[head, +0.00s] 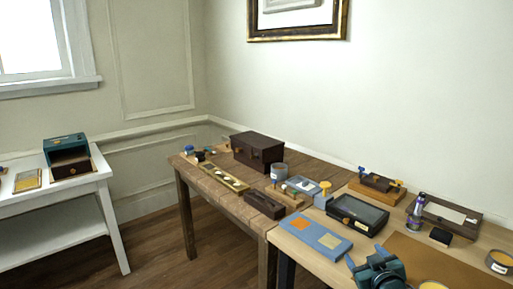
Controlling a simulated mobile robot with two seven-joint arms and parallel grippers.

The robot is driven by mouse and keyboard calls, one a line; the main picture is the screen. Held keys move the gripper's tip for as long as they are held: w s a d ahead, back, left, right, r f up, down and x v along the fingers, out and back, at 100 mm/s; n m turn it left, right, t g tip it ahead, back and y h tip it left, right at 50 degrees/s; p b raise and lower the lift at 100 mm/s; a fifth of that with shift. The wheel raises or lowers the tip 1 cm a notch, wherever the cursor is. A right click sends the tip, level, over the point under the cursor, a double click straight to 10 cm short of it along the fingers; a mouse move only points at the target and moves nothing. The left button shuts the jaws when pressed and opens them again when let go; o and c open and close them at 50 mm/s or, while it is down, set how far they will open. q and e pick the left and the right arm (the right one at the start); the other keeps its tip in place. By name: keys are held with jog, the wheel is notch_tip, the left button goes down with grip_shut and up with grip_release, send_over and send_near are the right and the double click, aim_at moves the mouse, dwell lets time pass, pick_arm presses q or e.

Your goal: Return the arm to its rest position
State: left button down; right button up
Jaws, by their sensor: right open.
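My right gripper (366,256) shows at the bottom edge of the head view, right of centre. It is dark teal with two blue fingers spread apart, and nothing shows between them. It is in front of the light wooden table's near side, close to a blue flat box (309,238) with an orange patch and a pale patch. I cannot tell its exact height over the table. The rest of the right arm is cut off by the frame. My left gripper and arm are not in view.
The darker wooden table (222,192) bears a dark chest (257,150) and small items. A white table (100,181) stands left, with floor between.

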jog(key=s+a+f+g+y, duration=0.1)
jog(key=s+a+f, duration=0.3)
jog(key=s, duration=0.6)
jog(key=s+a+f+g+y, duration=0.1)
jog(key=s+a+f, duration=0.4)
jog(key=s, duration=0.6)
jog(key=s+a+f+g+y, duration=0.1)
jog(key=s+a+f, duration=0.3)
jog(key=s, duration=0.6)
jog(key=shift+s+a+f+m+g, duration=0.3)
jog(key=shift+a+f+g, duration=0.1)
jog(key=shift+a+g, duration=0.45)
jog(key=shift+d, duration=0.1)
